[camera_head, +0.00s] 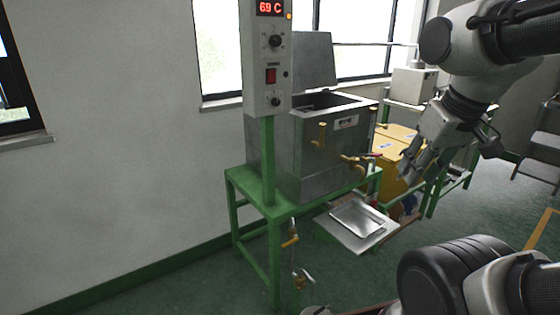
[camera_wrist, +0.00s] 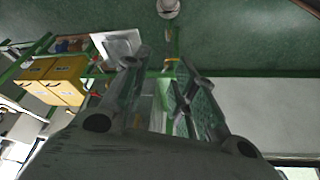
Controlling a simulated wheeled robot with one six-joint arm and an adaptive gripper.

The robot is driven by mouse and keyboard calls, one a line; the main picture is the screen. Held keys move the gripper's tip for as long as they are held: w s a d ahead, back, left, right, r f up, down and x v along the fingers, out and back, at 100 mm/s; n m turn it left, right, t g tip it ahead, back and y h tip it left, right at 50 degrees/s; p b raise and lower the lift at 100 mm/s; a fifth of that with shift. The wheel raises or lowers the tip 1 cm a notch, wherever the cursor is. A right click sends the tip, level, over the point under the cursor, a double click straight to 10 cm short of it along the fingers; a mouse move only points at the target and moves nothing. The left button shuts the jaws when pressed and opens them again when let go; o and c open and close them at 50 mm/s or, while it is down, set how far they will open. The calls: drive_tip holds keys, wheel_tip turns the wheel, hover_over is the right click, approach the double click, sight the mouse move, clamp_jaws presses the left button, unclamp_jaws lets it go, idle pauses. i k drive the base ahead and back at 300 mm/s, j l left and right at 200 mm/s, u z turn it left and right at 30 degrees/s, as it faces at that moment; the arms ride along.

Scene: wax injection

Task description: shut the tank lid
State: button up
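The lid cannot be made out in the wrist view.
A control box (camera_head: 266,58) reading 69 C stands on a green post in front of the tank. Brass taps (camera_head: 353,160) stick out from the tank's front. A metal tray (camera_head: 357,218) lies low before it. Yellow boxes (camera_head: 392,150) stand behind my gripper.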

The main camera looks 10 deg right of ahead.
sight(314, 65)
drive_tip(key=z, duration=0.25)
drive_tip(key=i+j, duration=0.2)
drive_tip(key=j, duration=0.2)
drive_tip(key=i+j, duration=0.2)
drive_tip(key=j, duration=0.25)
drive_tip(key=i+j+u, duration=0.1)
drive_tip(key=j, duration=0.3)
drive_tip(key=i+j, duration=0.25)
drive_tip(key=j, duration=0.15)
